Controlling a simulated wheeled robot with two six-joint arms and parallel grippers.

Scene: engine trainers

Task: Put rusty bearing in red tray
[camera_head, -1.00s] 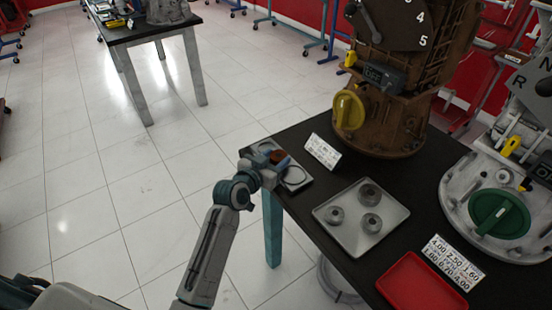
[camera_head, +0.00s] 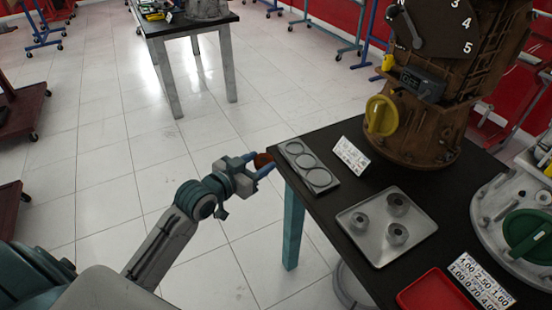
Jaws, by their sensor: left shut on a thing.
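My left gripper (camera_head: 262,168) is shut on the rusty bearing (camera_head: 262,160), a small reddish-brown piece between its fingertips. It holds the bearing in the air beside the left edge of the black table, left of the grey plate with round recesses (camera_head: 333,187). The red tray (camera_head: 436,295) lies at the table's front, partly cut off by the bottom edge of the picture. No bearing shows in it. My right gripper is not in view.
A metal tray (camera_head: 362,247) with several grey bearings stands mid-table. White number cards (camera_head: 352,156) stand near the plate and beside the red tray. A large rusty engine trainer (camera_head: 425,140) stands at the back, and a grey one with a green knob (camera_head: 530,238) at right.

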